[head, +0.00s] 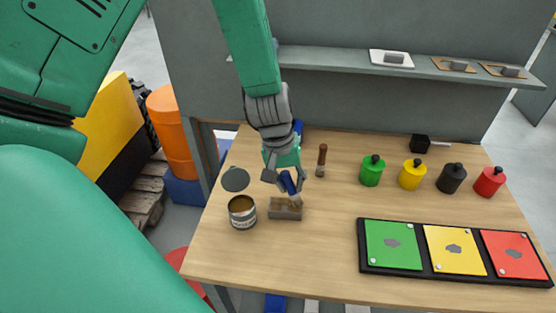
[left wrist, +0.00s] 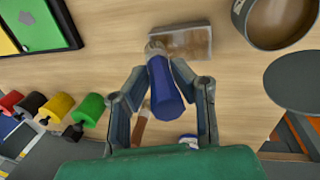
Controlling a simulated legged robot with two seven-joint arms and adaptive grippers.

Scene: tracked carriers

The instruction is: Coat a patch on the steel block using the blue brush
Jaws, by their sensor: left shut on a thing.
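My left gripper (head: 284,178) is shut on the blue brush (head: 288,183), and its fingers are around the blue handle. The brush (left wrist: 164,90) is tilted, with its bristle end at the steel block (head: 285,211). The block is a small grey box on the table with a brownish top; it also shows in the left wrist view (left wrist: 194,44). The bristles overlap the block's edge in both views; I cannot tell whether they touch. An open can (head: 242,212) of brown liquid stands left of the block. My right gripper is not in view.
A round grey lid (head: 235,180) lies behind the can. A brown-handled brush (head: 322,160) lies behind and right of the block. Green (head: 371,171), yellow, black and red pots stand to the right. A black tray (head: 364,270) with coloured panels is at the front right.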

